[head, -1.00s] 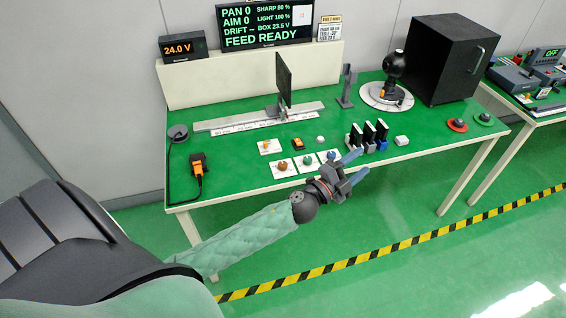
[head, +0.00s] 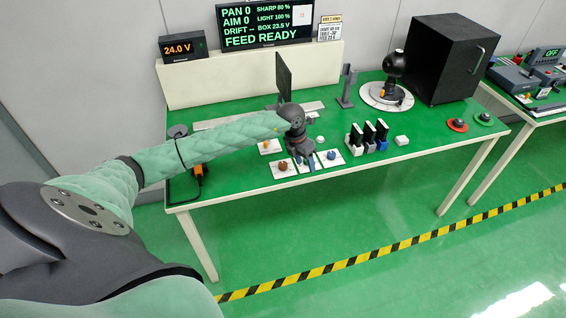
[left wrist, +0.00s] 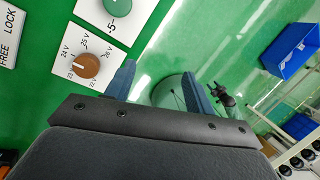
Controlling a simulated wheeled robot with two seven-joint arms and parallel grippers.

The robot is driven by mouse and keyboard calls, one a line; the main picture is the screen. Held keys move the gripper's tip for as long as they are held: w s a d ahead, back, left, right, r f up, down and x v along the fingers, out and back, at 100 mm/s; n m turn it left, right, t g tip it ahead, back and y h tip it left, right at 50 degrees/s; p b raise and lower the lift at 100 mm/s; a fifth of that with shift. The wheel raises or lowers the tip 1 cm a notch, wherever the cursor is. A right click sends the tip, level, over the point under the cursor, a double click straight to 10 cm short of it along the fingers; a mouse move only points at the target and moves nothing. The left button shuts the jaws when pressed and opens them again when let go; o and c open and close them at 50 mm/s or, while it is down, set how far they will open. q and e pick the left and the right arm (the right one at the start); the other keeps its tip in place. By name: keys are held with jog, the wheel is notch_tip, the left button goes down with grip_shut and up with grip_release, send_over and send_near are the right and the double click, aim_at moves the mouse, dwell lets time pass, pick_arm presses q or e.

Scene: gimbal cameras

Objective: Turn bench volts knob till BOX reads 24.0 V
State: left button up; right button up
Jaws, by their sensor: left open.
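The volts knob (head: 283,165) is brown, on a white plate at the table's front edge. In the left wrist view the knob (left wrist: 86,65) sits by a dial marked around 22 V to 26 V. The large display (head: 266,24) reads BOX 23.5 V and FEED READY. A small display (head: 182,46) shows 24.0 V in orange. My left gripper (head: 309,168) points down, just right of the volts knob, over the middle knob's plate. In the left wrist view the gripper (left wrist: 160,88) is open and empty, with the volts knob outside its left finger. My right gripper is not in view.
A green knob (left wrist: 118,6) is beside the volts knob; a blue knob (head: 331,155) is further right. Several upright black modules (head: 369,134) stand to the right. A thin dark upright panel (head: 284,78) stands behind my arm. A large black box (head: 446,60) fills the back right.

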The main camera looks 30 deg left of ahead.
aim_at(283, 164)
pick_arm(q)
jog(key=a+y, duration=0.1)
jog(key=a, duration=0.2)
jog(key=a+r+y, duration=0.1)
jog(key=a, duration=0.1)
jog(key=a+y, duration=0.1)
jog(key=a, duration=0.2)
jog(key=shift+w+a+r+g, duration=0.25)
jog(key=shift+a+g, duration=0.1)
jog(key=shift+g, duration=0.05)
jog(key=shift+a+n, duration=0.25)
jog(key=shift+n, duration=0.05)
jog(key=shift+f, duration=0.2)
notch_tip(283, 164, down, 6)
jog(key=p, duration=0.3)
jog(key=shift+f+p, duration=0.3)
jog(key=shift+f, duration=0.35)
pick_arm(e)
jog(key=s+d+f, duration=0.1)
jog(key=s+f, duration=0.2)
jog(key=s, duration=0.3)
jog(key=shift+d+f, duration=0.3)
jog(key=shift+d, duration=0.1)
pick_arm(q)
jog(key=shift+c, duration=0.4)
jog(key=c, duration=0.9)
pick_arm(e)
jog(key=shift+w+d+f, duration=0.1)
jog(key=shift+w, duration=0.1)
